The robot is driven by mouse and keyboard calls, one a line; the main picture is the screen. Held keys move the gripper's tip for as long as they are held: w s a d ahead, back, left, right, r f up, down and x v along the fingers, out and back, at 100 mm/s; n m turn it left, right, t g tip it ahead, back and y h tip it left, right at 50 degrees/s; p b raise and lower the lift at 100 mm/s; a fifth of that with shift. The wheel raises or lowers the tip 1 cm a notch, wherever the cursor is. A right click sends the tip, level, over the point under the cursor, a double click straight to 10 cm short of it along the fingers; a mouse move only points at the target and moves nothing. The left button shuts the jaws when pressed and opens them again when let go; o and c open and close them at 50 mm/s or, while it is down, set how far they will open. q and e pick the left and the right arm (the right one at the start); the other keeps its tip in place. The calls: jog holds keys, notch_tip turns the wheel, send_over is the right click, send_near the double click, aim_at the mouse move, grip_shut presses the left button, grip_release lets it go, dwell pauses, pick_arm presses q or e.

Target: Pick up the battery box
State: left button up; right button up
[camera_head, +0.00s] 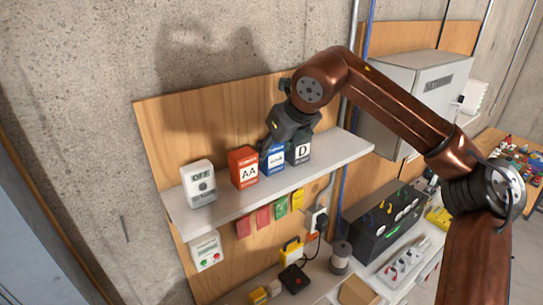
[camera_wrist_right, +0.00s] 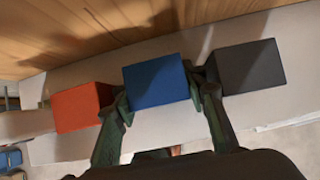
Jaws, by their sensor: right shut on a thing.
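Three battery boxes stand in a row on the upper shelf: a red box marked AA (camera_head: 243,168), a blue box (camera_head: 272,160) in the middle, and a dark box marked D (camera_head: 299,149) on the right. My right gripper (camera_head: 274,146) reaches down from above and behind onto the blue box. In the right wrist view, its two fingers lie against opposite sides of the blue box (camera_wrist_right: 157,82), with the red box (camera_wrist_right: 82,107) to the left and the dark box (camera_wrist_right: 247,67) to the right. I cannot tell any gap under the blue box. My left gripper is out of view.
A white OFF box (camera_head: 199,183) stands at the left of the shelf (camera_head: 225,208). The neighbouring boxes are close to my fingers. A wooden backboard (camera_head: 190,125) rises behind. A grey cabinet (camera_head: 410,85) hangs to the right. The shelf's right end is bare.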

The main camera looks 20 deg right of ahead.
jog(key=shift+c, duration=1)
jog(key=shift+r, duration=0.15)
